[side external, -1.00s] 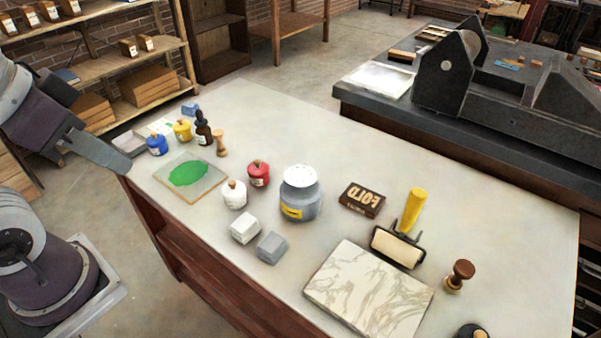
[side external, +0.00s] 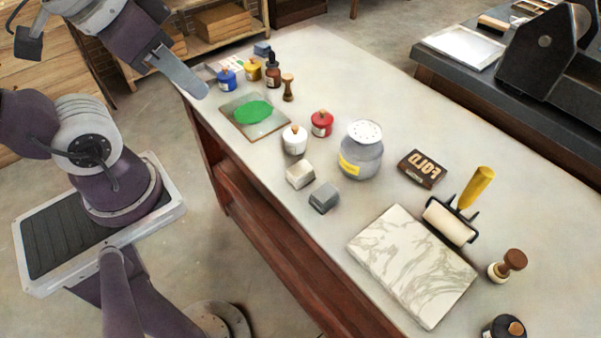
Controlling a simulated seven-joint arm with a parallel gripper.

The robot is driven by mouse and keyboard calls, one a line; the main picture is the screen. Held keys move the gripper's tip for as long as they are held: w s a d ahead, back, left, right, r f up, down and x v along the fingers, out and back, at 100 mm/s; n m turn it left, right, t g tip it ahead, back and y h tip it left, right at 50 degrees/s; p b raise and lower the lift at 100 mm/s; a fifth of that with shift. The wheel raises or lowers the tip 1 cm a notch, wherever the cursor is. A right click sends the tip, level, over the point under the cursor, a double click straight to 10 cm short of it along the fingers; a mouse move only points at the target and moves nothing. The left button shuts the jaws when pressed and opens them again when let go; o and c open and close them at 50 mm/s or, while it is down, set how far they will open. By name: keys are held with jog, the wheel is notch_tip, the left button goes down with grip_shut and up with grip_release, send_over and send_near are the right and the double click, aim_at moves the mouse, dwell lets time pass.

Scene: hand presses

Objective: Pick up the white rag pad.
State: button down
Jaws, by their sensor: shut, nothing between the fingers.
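The white rag pad (side external: 300,174) is a small pale block lying on the grey-white table top (side external: 330,65). A similar grey pad (side external: 324,197) lies just to its lower right, close beside it. My gripper (side external: 201,90) is at the upper left of the side external view, by the table's left corner. It is well apart from the white pad, with its fingers together and nothing held.
A white-lidded jar (side external: 294,140), a red jar (side external: 322,124) and a large grey canister (side external: 361,158) stand near the pad. A glass slab with green ink (side external: 262,128) lies toward my gripper. A marble slab (side external: 413,266) and roller (side external: 449,221) are lower right.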

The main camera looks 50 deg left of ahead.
jog(key=shift+c, duration=2)
grip_release()
jog(key=m+g, duration=0.5)
jog(key=m, duration=1.3)
send_over(301, 169)
jog(key=f, duration=2.4)
jog(key=shift+w+a+f, duration=0.1)
jog(key=shift+a+f, duration=0.05)
jog(key=shift+a, duration=0.25)
jog(key=shift+g, duration=0.3)
jog(key=f, duration=0.8)
jog(key=shift+d+f, duration=0.15)
jog(key=shift+d, duration=0.25)
